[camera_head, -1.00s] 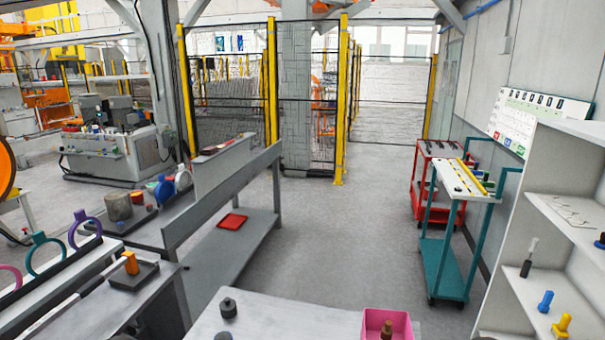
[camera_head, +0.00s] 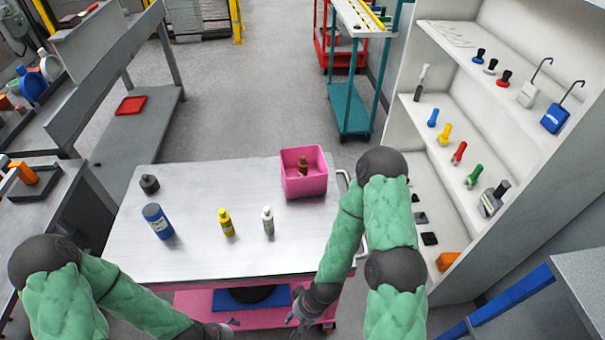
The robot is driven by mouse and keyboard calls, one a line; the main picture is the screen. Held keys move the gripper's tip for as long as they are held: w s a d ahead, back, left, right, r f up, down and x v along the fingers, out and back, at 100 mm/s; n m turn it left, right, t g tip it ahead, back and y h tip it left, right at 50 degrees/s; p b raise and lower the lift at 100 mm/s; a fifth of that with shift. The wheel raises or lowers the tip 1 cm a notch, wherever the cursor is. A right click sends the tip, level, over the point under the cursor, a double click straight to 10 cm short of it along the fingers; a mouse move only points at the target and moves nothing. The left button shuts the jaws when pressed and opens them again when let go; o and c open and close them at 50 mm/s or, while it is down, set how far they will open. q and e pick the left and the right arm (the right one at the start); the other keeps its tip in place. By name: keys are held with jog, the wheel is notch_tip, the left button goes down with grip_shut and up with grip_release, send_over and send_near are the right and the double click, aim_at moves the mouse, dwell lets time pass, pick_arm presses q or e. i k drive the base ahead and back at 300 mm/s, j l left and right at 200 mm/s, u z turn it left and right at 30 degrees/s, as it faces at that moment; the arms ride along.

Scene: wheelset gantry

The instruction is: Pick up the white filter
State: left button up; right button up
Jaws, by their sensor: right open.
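A small white bottle-shaped item (camera_head: 268,222), which fits the white filter, stands upright on the light metal cart top (camera_head: 190,265). My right gripper (camera_head: 293,318) is open and empty, low in front of the cart's near edge, apart from the white item. My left gripper (camera_head: 234,323) is also low in front of the cart, left of the right one. It is small in the picture and its jaw state is unclear.
A pink bin (camera_head: 304,181) with a brown item (camera_head: 303,166) inside stands at the cart's back right. A black knob-like part (camera_head: 149,184) is at its back left. A white shelf unit (camera_head: 405,105) stands right, a grey bench (camera_head: 100,85) left. The cart top's front is clear.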

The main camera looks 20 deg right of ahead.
aim_at(267, 217)
jog(key=k+j+z, duration=0.1)
jog(key=j, duration=0.35)
jog(key=k+j+z, duration=0.1)
jog(key=j, duration=0.3)
jog(key=k+j+z, duration=0.1)
jog(key=j, duration=0.3)
jog(key=k+j+z, duration=0.1)
jog(key=k+j, duration=0.15)
jog(key=j, duration=0.15)
jog(key=k+j+z, duration=0.1)
jog(key=j, duration=0.3)
jog(key=i+l, duration=0.15)
jog(key=l, duration=0.2)
jog(key=i+l, duration=0.1)
jog(key=l, duration=0.25)
jog(key=i+l, duration=0.15)
jog(key=l, duration=0.15)
jog(key=i+l, duration=0.1)
jog(key=l, duration=0.25)
